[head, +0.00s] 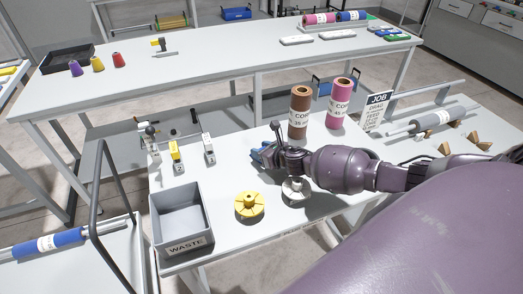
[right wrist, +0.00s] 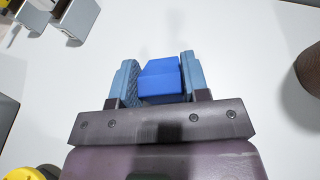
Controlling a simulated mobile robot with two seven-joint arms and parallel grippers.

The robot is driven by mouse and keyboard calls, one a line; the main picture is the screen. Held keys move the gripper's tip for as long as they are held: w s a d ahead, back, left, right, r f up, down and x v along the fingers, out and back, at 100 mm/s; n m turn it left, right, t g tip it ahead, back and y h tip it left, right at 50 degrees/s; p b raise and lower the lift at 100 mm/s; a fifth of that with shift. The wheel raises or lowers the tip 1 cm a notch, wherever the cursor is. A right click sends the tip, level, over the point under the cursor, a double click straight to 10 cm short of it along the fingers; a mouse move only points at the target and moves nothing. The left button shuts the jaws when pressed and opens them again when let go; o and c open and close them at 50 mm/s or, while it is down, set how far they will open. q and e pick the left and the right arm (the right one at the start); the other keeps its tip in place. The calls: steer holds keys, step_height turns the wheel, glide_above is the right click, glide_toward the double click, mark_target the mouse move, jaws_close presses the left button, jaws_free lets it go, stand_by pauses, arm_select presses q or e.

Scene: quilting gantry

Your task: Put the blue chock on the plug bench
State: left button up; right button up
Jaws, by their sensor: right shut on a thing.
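The blue chock (right wrist: 162,80) is between the two blue-grey fingers of my right gripper (right wrist: 160,82) in the right wrist view. The gripper is shut on it. In the head view my right gripper (head: 262,156) is over the near white bench (head: 225,182), which carries plug-like yellow and white parts and seems to be the plug bench. The chock is mostly hidden by the gripper there. I cannot tell whether the chock touches the bench top. My left gripper is not in view.
A yellow flanged plug (head: 249,206), a white plug (head: 295,192) and a grey waste bin (head: 183,222) stand on the near side. Numbered toggle-like pieces (head: 175,152) stand left. Brown (head: 299,112) and pink (head: 340,103) rolls stand behind. Bare top lies left of the gripper.

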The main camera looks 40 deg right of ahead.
steer(key=o, duration=1)
steer(key=shift+f, duration=0.1)
steer(key=shift+c, duration=0.2)
steer(key=shift+r, duration=0.25)
steer(key=p+v, duration=0.1)
steer(key=v, duration=0.5)
steer(key=shift+s, duration=0.2)
steer(key=shift+s+d+r, duration=0.1)
steer(key=shift+s+r, duration=0.1)
steer(key=shift+s, duration=0.25)
